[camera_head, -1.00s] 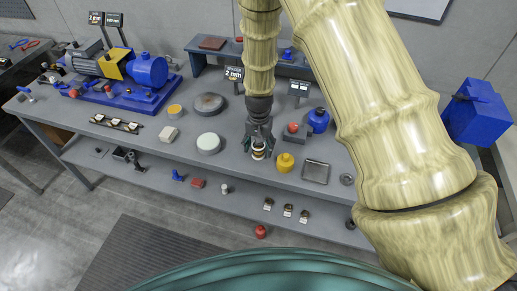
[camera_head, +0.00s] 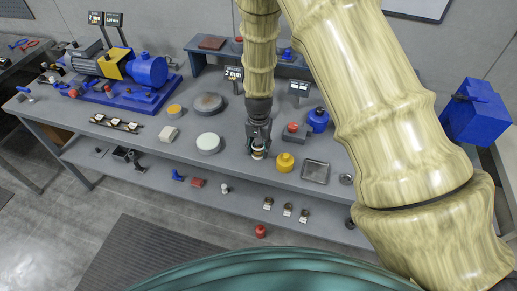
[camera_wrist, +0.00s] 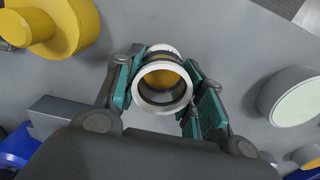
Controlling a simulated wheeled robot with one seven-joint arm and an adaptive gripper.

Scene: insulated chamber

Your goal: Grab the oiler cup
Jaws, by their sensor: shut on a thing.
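The oiler cup (camera_wrist: 163,84) is a small round cup with a silver rim and an amber inside. In the wrist view it sits between the teal finger pads of my gripper (camera_wrist: 165,88), which is shut on it. In the head view my gripper (camera_head: 258,145) points down over the grey bench top, with the oiler cup (camera_head: 258,154) at its fingertips near the front edge. The cup is upright. I cannot tell whether its base touches the bench.
A yellow knobbed part (camera_head: 285,163) stands close to the right of the cup. A pale round disc (camera_head: 208,143) lies to the left. A red-topped grey block (camera_head: 294,132) and a blue part (camera_head: 318,120) stand behind right. A metal tray (camera_head: 315,172) lies further right.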

